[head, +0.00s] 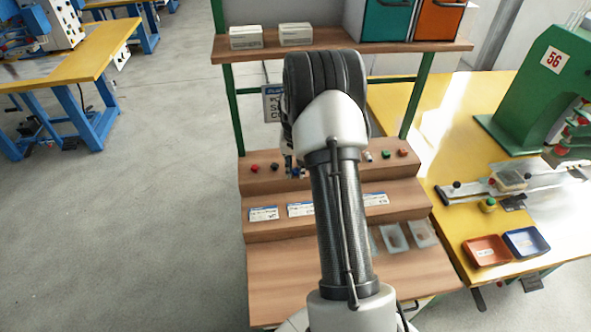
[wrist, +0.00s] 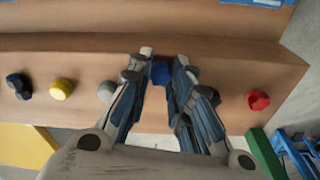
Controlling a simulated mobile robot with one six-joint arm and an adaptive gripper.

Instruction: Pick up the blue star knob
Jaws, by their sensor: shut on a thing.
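The blue star knob (wrist: 160,73) shows in the wrist view between the two fingertips of my gripper (wrist: 164,60). The fingers are closed on it from both sides and hide part of it. It appears over the wooden shelf's edge; I cannot tell whether it touches the wood. In the head view my gripper (head: 293,168) is low at the top step of the wooden rack, mostly hidden behind my arm, and the knob cannot be made out clearly there.
In the wrist view a red knob (wrist: 258,100) lies right of my gripper; grey (wrist: 107,92), yellow (wrist: 62,89) and dark (wrist: 18,86) knobs lie left. An upper shelf (head: 400,47) with boxes stands above the stepped rack. A yellow table (head: 455,160) is at right.

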